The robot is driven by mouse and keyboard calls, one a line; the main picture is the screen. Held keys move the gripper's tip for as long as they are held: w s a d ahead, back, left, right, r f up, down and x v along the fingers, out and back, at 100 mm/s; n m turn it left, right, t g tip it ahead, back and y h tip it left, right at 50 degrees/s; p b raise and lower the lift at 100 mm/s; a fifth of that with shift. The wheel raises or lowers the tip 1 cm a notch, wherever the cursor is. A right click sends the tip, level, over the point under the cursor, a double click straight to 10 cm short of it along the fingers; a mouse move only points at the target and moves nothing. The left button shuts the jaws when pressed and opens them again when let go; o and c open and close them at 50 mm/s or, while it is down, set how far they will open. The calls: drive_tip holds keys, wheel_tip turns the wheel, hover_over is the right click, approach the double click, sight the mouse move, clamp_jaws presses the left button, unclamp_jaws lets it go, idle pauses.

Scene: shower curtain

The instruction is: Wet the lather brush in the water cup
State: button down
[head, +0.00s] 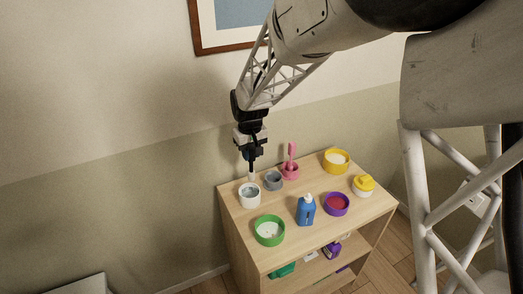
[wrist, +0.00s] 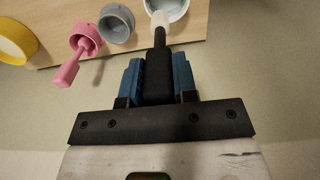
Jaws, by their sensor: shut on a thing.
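My gripper (head: 251,153) is shut on a lather brush, also seen between the blue fingers of my gripper in the wrist view (wrist: 159,80). The brush (wrist: 158,42) has a black handle and a pale tip pointing at a white cup (wrist: 181,9). In the head view the brush (head: 252,174) hangs roughly upright, its tip at the back rim of the white cup (head: 242,197). I cannot tell whether the tip is inside the cup or just above it. A grey cup (head: 273,181) stands close to the right. Which cup holds water is unclear.
A pink cup (head: 291,172) with a pink handled thing in it stands behind the grey cup. A green bowl (head: 258,238), blue bottle (head: 306,210), purple bowl (head: 337,213), yellow bowl (head: 328,168) and yellow-lidded jar (head: 363,190) share the wooden shelf top (head: 280,258).

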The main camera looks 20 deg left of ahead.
drive_tip(key=shift+s+a+r, duration=0.2)
drive_tip(key=shift+s+a, duration=0.05)
drive_tip(key=shift+s, duration=0.35)
drive_tip(key=shift+f, duration=0.15)
drive_tip(key=shift+f, duration=1.9)
drive_tip(key=shift+f, duration=1.4)
